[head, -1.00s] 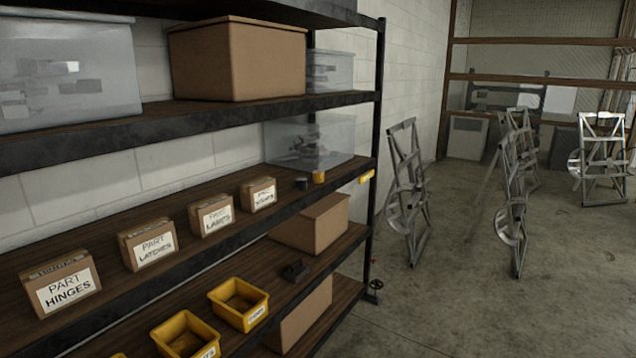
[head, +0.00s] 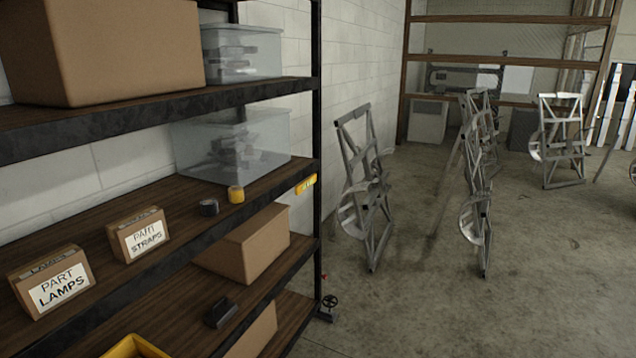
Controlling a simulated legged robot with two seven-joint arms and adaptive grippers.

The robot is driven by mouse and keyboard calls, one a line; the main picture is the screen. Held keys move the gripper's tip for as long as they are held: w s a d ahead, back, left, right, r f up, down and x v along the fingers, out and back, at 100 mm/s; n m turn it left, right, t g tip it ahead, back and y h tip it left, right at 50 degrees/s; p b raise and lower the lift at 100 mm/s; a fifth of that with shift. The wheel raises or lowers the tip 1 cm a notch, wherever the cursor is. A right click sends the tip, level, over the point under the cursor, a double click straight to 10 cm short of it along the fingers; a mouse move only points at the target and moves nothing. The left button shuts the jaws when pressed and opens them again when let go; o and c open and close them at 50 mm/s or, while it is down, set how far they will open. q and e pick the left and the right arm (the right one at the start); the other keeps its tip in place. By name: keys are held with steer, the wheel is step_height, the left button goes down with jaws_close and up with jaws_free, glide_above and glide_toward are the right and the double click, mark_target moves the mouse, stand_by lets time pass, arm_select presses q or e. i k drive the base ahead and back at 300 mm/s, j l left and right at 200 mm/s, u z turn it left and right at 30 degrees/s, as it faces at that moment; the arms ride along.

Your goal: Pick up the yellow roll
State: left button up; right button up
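The yellow roll (head: 236,194) stands on the middle shelf (head: 185,207) of the rack, near its right end and close to the front edge. A dark grey roll (head: 209,207) sits just left of it. A clear plastic bin (head: 235,148) is behind both rolls. Neither of my grippers shows in the head view.
Small boxes labelled straps (head: 139,236) and lamps (head: 52,284) stand left on the same shelf. A black rack post (head: 317,130) with a yellow tag (head: 306,184) is right of the roll. Metal frames (head: 365,195) stand on the floor beyond; the concrete floor (head: 400,315) in front is clear.

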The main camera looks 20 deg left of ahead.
mark_target(236, 193)
steer(key=i+u, duration=0.15)
steer(key=i, duration=0.35)
steer(key=i+l+u, duration=0.1)
steer(key=i, duration=0.35)
steer(key=i+l+u, duration=0.15)
steer(key=i, duration=0.3)
steer(key=l, duration=0.1)
